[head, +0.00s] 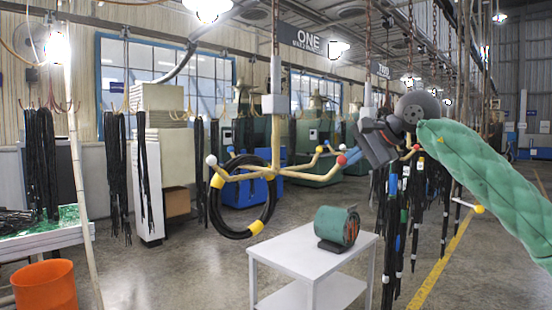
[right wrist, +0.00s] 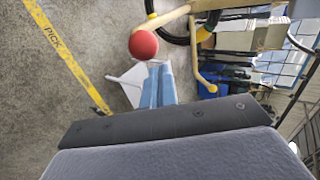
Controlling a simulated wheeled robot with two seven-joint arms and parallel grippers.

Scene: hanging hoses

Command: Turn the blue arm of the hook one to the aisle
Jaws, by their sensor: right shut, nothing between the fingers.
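Hook one hangs on a chain under the ONE sign (head: 309,39). Its yellow post (head: 276,130) carries several yellow arms with coloured ball tips. A red ball (head: 341,160) tips another arm on the right, and a white ball (head: 211,160) tips the left one. The red ball also shows large in the right wrist view (right wrist: 144,45). My right gripper (head: 352,156) is shut and empty, its blue-grey fingers (right wrist: 158,88) close beside the red ball; I cannot tell whether they touch. My left gripper is out of view.
A black hose loop (head: 212,205) with yellow bands hangs at the left side of hook one. Below, a white table (head: 290,250) holds a green motor (head: 337,226). More hoses hang at right. A yellow floor line (head: 440,265) runs along the open aisle.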

